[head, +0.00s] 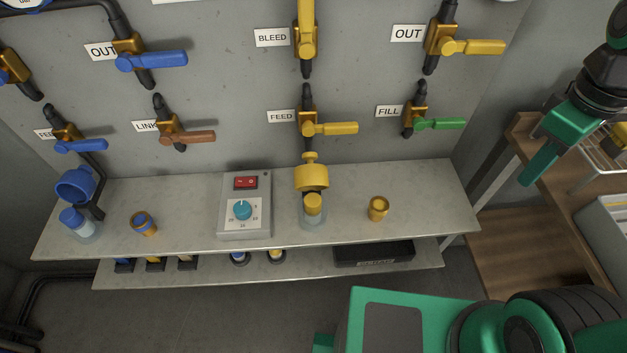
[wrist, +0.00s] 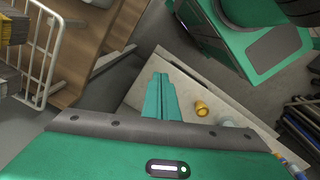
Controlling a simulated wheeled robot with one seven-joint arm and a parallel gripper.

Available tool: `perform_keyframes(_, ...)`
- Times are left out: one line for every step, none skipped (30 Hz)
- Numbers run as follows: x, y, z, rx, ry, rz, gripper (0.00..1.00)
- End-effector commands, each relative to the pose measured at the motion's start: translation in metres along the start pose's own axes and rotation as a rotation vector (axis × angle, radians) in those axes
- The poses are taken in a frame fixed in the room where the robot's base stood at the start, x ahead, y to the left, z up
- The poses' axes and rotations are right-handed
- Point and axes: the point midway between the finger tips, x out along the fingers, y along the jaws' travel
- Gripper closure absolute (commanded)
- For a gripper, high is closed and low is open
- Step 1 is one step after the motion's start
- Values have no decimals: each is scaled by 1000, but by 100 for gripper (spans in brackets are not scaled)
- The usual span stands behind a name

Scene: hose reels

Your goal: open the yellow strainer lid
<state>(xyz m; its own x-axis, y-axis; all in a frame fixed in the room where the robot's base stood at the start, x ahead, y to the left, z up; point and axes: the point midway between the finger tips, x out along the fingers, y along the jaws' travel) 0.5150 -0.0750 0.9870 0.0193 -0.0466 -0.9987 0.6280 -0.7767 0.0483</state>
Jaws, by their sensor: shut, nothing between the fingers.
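My gripper (head: 538,168) is at the right in the head view, well apart from the strainer and beyond the shelf's right end. In the wrist view my gripper (wrist: 160,95) has its green fingers together and empty. I cannot make out the strainer there.
A yellow cup-like fitting (head: 378,209) stands on the shelf (head: 430,215), right of the bottle. A control box (head: 244,205) stands left of it. Yellow valve handles (head: 330,128) and a green one (head: 440,124) stick out from the wall. A wooden bench (head: 530,220) is at right.

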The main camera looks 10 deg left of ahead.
Motion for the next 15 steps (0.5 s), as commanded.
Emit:
perform_keyframes(-1, -11, -21, -164, 1, 7, 100)
perform_keyframes(-2, -17, -32, -263, 2, 11, 100)
perform_keyframes(-3, -26, -47, -396, 5, 16, 100)
perform_keyframes(-4, -34, -58, -496, 6, 20, 100)
perform_keyframes(-4, -43, -69, -596, 7, 24, 100)
perform_keyframes(-5, -55, -82, -728, 8, 29, 100)
perform_keyframes(-6, -65, -92, -828, 10, 34, 100)
perform_keyframes(-6, -76, -102, -928, 11, 38, 100)
perform_keyframes(-7, -91, -115, -1061, 14, 44, 100)
perform_keyframes(-7, -103, -123, -1161, 14, 48, 100)
perform_keyframes(-8, -115, -131, -1261, 16, 52, 100)
perform_keyframes(-8, -133, -142, -1393, 17, 57, 100)
perform_keyframes(-8, -146, -148, -1493, 18, 62, 100)
perform_keyframes(-9, -160, -155, -1593, 20, 66, 100)
perform_keyframes(-9, -180, -163, -1726, 23, 73, 100)
